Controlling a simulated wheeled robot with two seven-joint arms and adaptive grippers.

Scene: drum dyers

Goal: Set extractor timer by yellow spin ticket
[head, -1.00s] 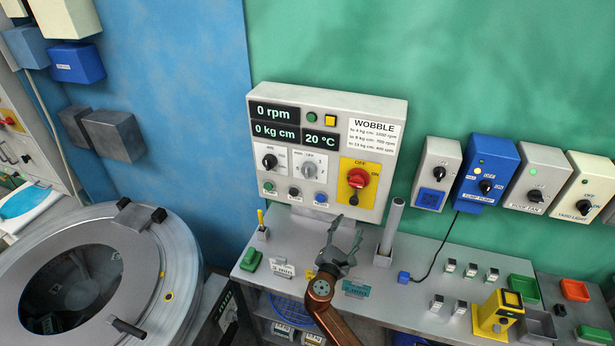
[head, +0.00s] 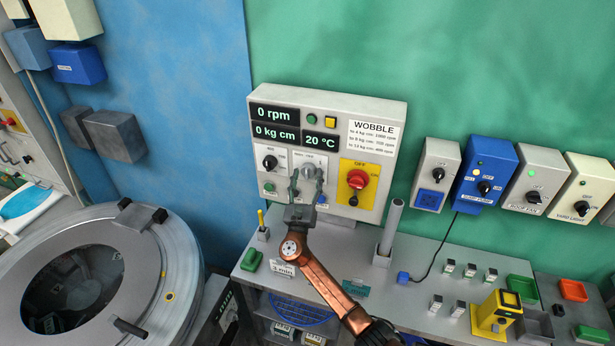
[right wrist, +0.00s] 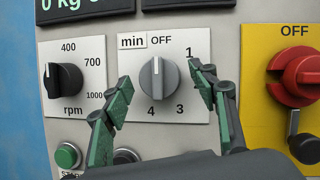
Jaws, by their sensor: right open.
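The timer knob (right wrist: 158,78) is a grey dial on a white plate, marked min, with OFF, 1, 3 and 4 around it. Its white line points up, near OFF. The knob also shows in the head view (head: 308,171) on the grey control box. My right gripper (right wrist: 161,84) is open, its green-padded fingers on either side of the knob with gaps visible. In the head view my right gripper (head: 306,187) reaches up in front of the box. A white card reading 3 min (head: 283,268) stands on the bench; no yellow ticket is clearly visible. My left gripper is out of view.
The rpm knob (right wrist: 60,92) is left of the timer, and a red rotary switch (right wrist: 298,75) on yellow is to its right. A grey post (head: 391,226) and a teal card (head: 356,287) stand on the bench. The round drum machine (head: 180,270) is at left.

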